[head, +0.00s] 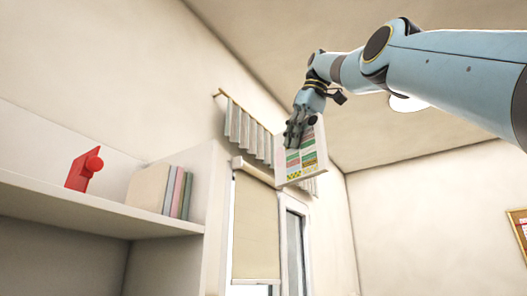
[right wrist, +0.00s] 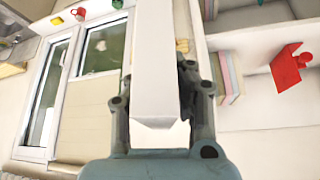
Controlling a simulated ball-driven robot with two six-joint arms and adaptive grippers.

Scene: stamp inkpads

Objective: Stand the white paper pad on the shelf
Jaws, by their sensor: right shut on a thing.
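The white paper pad (head: 301,160) hangs from my right gripper (head: 298,132) high in the middle of the head view, right of the shelf and apart from it. Its visible face has coloured panels. In the right wrist view the pad (right wrist: 153,70) shows as a plain white strip between the two fingers of my right gripper (right wrist: 160,105), which is shut on it. The shelf (head: 100,211) is a pale board at the left of the head view. My left gripper is not in view.
On the shelf stand a red object with a round knob (head: 80,172) and a row of thin books (head: 176,193) near its right end. Shelf room shows between them and at the far left. A window blind (head: 256,228) and hanging slats (head: 245,130) are behind the pad.

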